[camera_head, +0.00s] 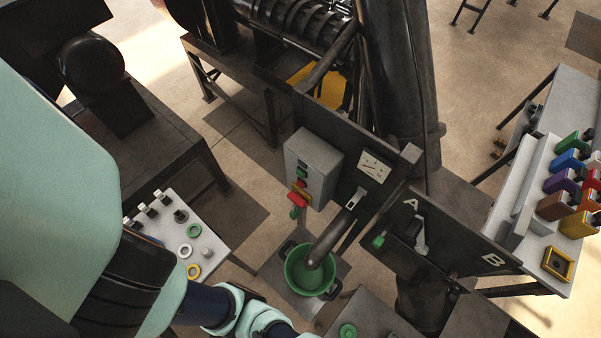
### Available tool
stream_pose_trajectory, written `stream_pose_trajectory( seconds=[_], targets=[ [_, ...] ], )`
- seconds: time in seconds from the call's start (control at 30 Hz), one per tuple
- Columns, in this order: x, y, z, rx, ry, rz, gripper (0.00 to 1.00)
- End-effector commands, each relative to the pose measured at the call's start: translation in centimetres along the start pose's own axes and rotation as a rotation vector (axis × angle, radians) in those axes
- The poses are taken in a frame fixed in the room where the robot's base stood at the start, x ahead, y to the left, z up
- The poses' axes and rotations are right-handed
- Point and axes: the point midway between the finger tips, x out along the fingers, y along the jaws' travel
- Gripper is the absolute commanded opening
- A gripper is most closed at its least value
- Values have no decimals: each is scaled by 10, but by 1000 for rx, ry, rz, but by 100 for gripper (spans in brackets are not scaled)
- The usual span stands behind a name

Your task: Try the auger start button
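A grey control box (322,160) is mounted on the dark panel in the middle of the picture. No readable label shows which control is the auger start button. My arm comes in from the left and runs down to the bottom edge. Its end is cut off there, so my gripper is not in view.
A green bucket (299,268) stands under a bent pipe below the box. A gauge (374,166) and an "A" panel with a green part (379,240) lie right. Several coloured containers stand on the right table (529,250). A white board with rings (213,232) is at left.

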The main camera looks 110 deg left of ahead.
Motion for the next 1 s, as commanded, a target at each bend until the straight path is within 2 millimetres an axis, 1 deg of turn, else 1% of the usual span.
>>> stream_pose_trajectory(
  seconds=[0.3, 0.37, 0.53, 0.57, 1.0],
  targets=[
    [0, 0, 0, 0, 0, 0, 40],
    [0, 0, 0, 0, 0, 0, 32],
    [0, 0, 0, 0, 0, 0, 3],
    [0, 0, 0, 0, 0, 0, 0],
    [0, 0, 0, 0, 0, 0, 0]
  ],
)
